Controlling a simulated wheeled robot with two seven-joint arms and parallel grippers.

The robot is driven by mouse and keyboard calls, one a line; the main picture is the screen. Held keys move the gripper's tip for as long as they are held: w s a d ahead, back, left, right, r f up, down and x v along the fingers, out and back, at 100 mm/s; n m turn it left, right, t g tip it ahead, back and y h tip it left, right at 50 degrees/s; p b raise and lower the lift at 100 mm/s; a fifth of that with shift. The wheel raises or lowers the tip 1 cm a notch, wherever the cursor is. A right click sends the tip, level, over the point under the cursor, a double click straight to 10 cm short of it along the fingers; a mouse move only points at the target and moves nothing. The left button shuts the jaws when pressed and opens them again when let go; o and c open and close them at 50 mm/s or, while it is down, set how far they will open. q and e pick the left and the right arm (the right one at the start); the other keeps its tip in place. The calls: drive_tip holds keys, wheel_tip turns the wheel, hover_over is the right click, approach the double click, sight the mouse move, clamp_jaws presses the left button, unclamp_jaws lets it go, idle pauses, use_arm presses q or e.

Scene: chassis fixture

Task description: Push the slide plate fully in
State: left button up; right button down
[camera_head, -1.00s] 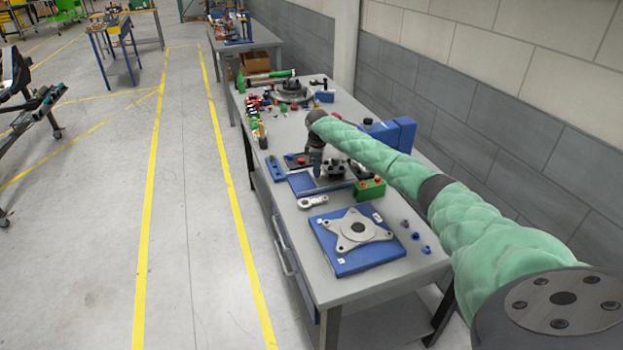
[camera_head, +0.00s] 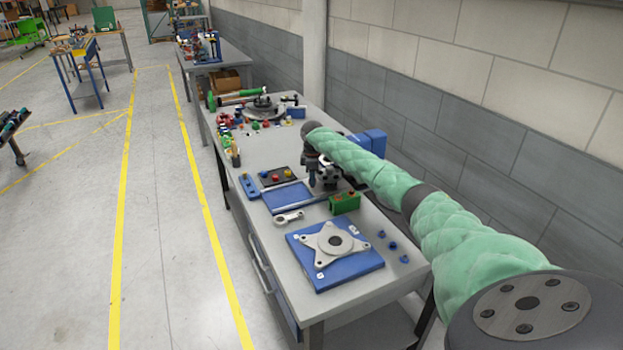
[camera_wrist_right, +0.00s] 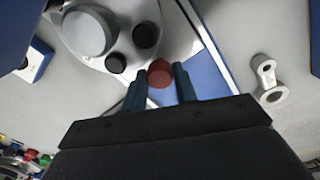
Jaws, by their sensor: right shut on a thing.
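The grey metal slide plate (camera_wrist_right: 174,38) carries a round light boss and dark knobs. It sits on a blue base (camera_head: 287,197), and a broad blue strip of the base is bare on its left in the head view. The plate is partly hidden there by my right arm and gripper. In the wrist view, my right gripper (camera_wrist_right: 160,84) has its two fingers on either side of a red knob (camera_wrist_right: 160,74) at the plate's edge, closed on it. In the head view the right gripper (camera_head: 318,182) points down at the plate. My left gripper is out of view.
A blue housing (camera_head: 367,146) stands behind the plate near the wall. A green block with buttons (camera_head: 344,203), a metal link (camera_head: 288,218) and a blue plate with a star-shaped flange (camera_head: 330,275) lie nearer. A dark button panel (camera_head: 275,178) lies to the left.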

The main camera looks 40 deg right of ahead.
drive_tip(key=c, duration=1.3)
unclamp_jaws()
drive_tip(key=shift+d+r, duration=0.25)
drive_tip(key=shift+d, duration=0.1)
drive_tip(key=shift+o, duration=1)
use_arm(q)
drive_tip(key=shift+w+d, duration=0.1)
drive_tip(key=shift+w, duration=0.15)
use_arm(e)
drive_tip(key=shift+f, duration=0.15)
drive_tip(key=shift+a, duration=0.1)
drive_tip(key=shift+r+b, duration=0.3)
drive_tip(key=shift+r, duration=0.15)
wheel_tip(320, 180, up, 5)
drive_tip(key=shift+s+r+b, duration=0.1)
drive_tip(key=shift+r+b, duration=0.1)
drive_tip(key=shift+b, duration=0.9)
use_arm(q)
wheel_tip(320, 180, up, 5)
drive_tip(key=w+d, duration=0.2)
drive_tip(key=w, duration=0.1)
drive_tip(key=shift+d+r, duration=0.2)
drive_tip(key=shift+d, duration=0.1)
use_arm(e)
drive_tip(key=shift+r, duration=0.75)
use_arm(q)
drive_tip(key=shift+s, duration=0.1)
